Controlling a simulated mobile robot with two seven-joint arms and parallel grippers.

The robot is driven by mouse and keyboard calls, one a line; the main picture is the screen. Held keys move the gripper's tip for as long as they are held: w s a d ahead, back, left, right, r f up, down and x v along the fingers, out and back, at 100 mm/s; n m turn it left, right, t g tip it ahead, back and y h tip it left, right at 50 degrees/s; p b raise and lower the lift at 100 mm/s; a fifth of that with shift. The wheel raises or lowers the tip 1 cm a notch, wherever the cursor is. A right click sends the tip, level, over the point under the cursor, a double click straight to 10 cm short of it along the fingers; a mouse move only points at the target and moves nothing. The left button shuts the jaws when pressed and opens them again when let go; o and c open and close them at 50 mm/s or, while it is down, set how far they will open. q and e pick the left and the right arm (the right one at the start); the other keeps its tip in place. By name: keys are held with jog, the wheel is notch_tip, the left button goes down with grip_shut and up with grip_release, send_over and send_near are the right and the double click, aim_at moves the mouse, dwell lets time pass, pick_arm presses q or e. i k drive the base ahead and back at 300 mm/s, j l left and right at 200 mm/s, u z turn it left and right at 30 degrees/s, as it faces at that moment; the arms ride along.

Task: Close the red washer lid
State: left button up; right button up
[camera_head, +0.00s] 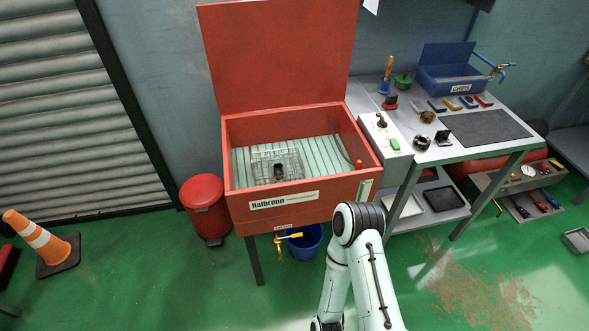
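The red washer (290,196) stands against the back wall, left of the workbench.
A steel workbench (452,153) with tools and a blue open box (450,75) stands to the right. A red bin (205,205) is left of the washer, a blue bucket (304,243) beneath it. A traffic cone (40,240) stands far left. Green floor in front is mostly free.

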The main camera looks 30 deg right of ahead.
aim_at(261, 54)
jog(key=i+j+z, duration=0.15)
jog(key=z, duration=1.65)
jog(key=j+z, duration=0.6)
jog(key=z, duration=0.15)
jog(key=k+j+z, duration=0.1)
jog(key=j+z, duration=0.25)
jog(key=k+j+z, duration=0.5)
jog(key=j+z, duration=0.15)
jog(key=j, duration=0.2)
jog(key=k+j+z, duration=0.25)
jog(key=k+j, duration=0.5)
